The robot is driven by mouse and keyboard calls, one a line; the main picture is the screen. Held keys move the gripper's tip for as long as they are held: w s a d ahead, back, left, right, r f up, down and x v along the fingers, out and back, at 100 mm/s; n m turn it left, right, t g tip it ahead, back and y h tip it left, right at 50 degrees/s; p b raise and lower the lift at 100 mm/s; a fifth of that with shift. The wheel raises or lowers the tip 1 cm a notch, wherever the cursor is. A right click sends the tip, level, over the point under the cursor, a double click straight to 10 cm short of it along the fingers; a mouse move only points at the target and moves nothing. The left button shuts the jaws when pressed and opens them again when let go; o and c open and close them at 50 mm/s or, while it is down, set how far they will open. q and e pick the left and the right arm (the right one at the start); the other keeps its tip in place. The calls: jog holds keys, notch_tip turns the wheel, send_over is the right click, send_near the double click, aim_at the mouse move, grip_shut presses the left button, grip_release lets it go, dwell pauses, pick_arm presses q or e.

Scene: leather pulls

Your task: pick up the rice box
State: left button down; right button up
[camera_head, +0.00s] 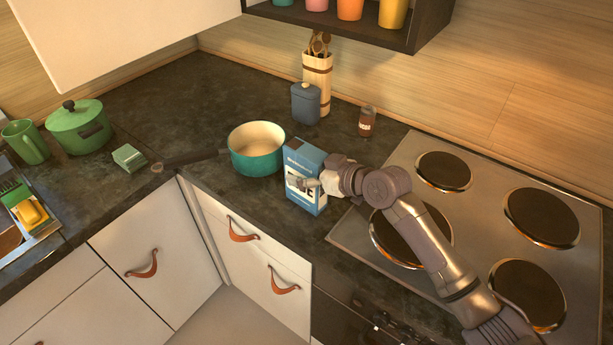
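The rice box (304,165) is a blue and white carton standing upright on the dark counter, between the teal pan and the stove. My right gripper (306,184) is at the box's front right side, with its fingers against or just in front of the printed label. The fingertips are small in the picture, and I cannot tell whether they grip the box. The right arm reaches in from the lower right over the stove. My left gripper is not in view.
A teal pan (257,160) stands just left of the box, its handle pointing left. Behind are a blue-grey canister (306,104), a utensil holder (317,78) and a spice jar (367,121). The stove (470,240) lies right. A green pot (78,128) and small green box (129,157) stand left.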

jog(key=c, duration=0.5)
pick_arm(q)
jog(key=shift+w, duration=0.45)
pick_arm(e)
grip_shut()
jog(key=shift+w, duration=0.1)
